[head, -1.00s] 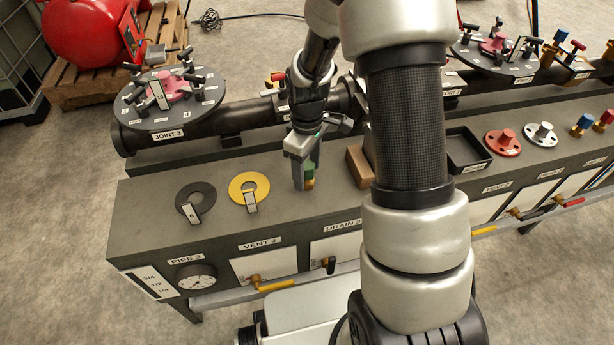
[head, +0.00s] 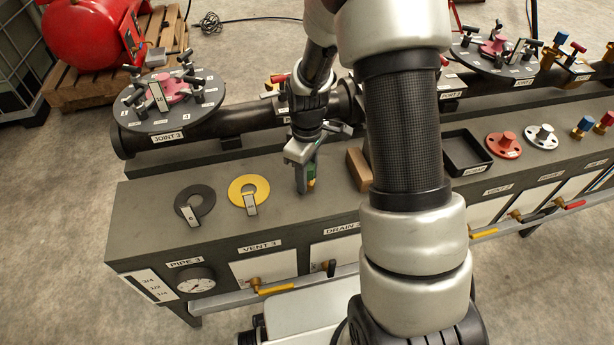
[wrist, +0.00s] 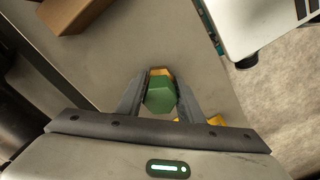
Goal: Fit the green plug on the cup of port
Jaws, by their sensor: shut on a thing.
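The green plug (head: 311,170) has a hexagonal green head and a brass-coloured lower end. My gripper (head: 306,184) is shut on it, one finger on each side, low over the bench top between the yellow ring and the wooden block. I cannot tell whether the plug touches the bench. In the wrist view the green head (wrist: 160,98) sits between the two fingertips (wrist: 159,88), with a brass edge beyond it. Behind my wrist, a fitting with a red handle (head: 278,80) shows partly on the pipe; I cannot make out the port's cup.
The yellow ring (head: 237,186) and a dark ring (head: 185,195) lie left of my gripper. A wooden block (head: 357,170) is close on the right. A black tray (head: 488,163), a red flanged part (head: 502,143) and a silver one (head: 541,136) stand farther right. The pipe (head: 240,118) runs behind.

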